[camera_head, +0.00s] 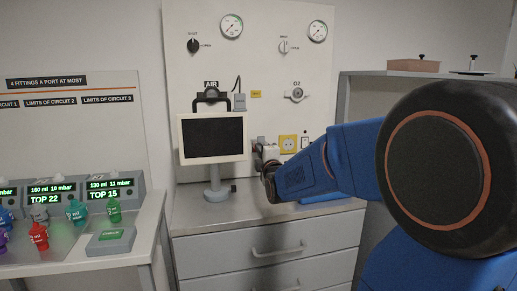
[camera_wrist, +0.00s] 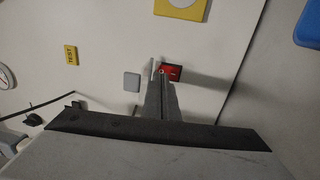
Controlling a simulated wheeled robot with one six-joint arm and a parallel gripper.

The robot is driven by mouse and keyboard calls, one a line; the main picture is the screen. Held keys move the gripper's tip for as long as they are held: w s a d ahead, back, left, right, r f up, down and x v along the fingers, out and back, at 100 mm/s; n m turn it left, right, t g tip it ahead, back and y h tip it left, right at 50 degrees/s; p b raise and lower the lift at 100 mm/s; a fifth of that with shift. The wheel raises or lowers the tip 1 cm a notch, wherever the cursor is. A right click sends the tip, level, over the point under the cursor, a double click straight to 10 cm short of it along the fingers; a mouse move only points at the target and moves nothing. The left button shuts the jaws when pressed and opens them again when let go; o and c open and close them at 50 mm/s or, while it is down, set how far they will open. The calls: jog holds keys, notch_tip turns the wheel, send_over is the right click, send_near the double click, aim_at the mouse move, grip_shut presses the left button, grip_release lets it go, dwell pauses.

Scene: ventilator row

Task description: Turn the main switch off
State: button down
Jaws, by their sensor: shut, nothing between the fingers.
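A small red switch with a dark surround (camera_wrist: 174,72) is on the pale wall panel in the wrist view; it looks like the main switch. The fingers of my gripper (camera_wrist: 160,70) are together and empty, with their tips beside the red switch and overlapping its left edge. I cannot tell whether they touch it, nor which way the switch is set. In the head view my gripper (camera_head: 259,160) is near the wall panel, right of the monitor. The red switch is not visible there, probably hidden by my gripper and wrist.
A monitor on a stand (camera_head: 213,138) stands on the grey drawer counter (camera_head: 235,213), close left of my gripper. A yellow-framed socket (camera_head: 288,144) is on the wall just right. A grey plate (camera_wrist: 132,82) and yellow label (camera_wrist: 71,55) show in the wrist view.

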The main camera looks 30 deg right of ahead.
jog(key=v, duration=1.4)
jog(key=shift+s, duration=0.35)
jog(key=shift+a, duration=0.1)
